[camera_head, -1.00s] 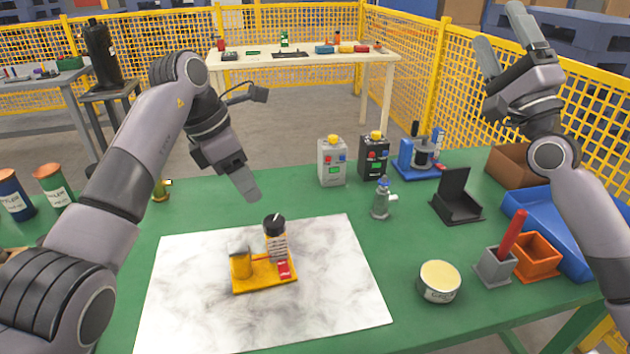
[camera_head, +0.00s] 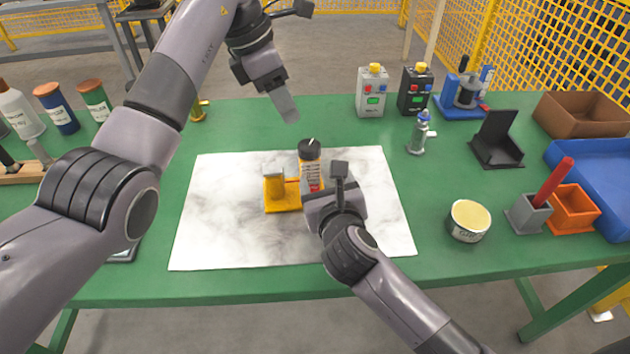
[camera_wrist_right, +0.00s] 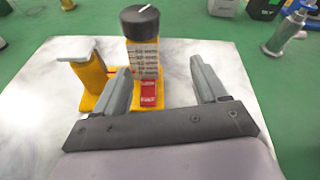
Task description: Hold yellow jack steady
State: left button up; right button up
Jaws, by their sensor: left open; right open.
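The yellow jack (camera_head: 275,193) stands on the marbled white sheet (camera_head: 220,235). It has a yellow base, a yellow post with a grey top plate, and a labelled cylinder with a black knob (camera_head: 310,149). My right gripper (camera_head: 325,195) hides part of its right side. In the right wrist view the jack (camera_wrist_right: 90,88) lies just beyond my open right gripper (camera_wrist_right: 160,75), whose left finger overlaps the base in the picture. A red block (camera_wrist_right: 149,93) on the base shows between the fingers. My left gripper (camera_head: 288,112) is open and empty, above and behind the jack.
A round tin (camera_head: 468,220), a grey holder (camera_head: 529,213) with a red stick and an orange bin (camera_head: 573,207) stand to the right.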

aim_at(311, 173)
jog(key=shift+w+a+f+m+g, duration=0.1)
jog(key=shift+a+m+g, duration=0.4)
jog(key=shift+a+m, duration=0.5)
jog(key=shift+x, duration=3.5)
jog(key=shift+a, duration=0.1)
